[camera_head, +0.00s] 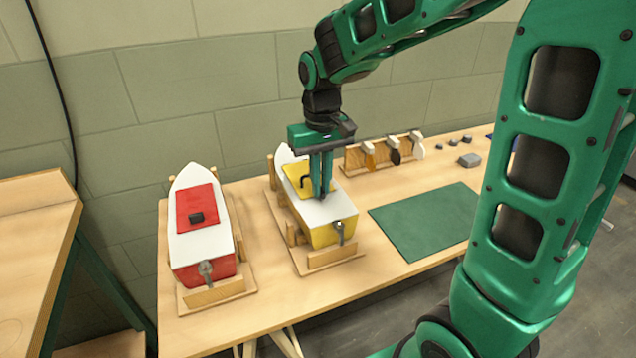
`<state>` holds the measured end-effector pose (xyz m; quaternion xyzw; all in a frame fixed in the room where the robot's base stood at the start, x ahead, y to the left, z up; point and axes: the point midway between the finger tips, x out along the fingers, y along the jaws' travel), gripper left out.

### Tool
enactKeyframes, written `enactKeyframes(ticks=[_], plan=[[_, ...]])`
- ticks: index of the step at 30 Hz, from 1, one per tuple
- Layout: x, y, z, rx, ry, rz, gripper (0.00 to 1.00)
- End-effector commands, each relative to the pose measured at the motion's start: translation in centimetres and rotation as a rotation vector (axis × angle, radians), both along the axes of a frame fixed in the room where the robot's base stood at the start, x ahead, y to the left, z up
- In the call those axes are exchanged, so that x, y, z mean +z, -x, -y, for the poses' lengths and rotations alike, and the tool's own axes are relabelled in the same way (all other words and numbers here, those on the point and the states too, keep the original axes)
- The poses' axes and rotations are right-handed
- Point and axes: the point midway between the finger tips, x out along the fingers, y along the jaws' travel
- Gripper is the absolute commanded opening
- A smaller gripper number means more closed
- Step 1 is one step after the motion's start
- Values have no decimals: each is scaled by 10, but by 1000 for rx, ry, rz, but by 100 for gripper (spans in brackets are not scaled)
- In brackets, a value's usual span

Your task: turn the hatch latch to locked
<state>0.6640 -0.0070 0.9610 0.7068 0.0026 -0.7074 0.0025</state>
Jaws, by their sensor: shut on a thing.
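A white and yellow model boat (337,232) sits in a wooden cradle on the workbench. Its yellow hatch (294,176) is on the deck, with a dark bent handle (306,181) on it. My gripper (321,194) points down over this boat's deck, at the right edge of the hatch. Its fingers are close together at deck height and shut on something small. The fingers hide what they hold, so I cannot see the latch itself or tell which way it is turned.
A white and red boat (205,243) with a red hatch (196,207) stands in a cradle at the left. A green mat (425,220) lies to the right. Behind it are a wooden rack (379,155) with propellers and several small grey blocks (469,160).

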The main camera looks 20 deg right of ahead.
Motion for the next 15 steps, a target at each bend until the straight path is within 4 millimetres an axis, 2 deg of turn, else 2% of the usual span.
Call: enactKeyframes(ticks=[1,2,3,4,15], plan=[[1,-1,1,-3,1,2,0],[1,-1,1,-3,1,2,14],[1,-1,1,-3,1,2,24],[1,-1,1,-3,1,2,28],[4,-1,0,-1,0,2,28]])
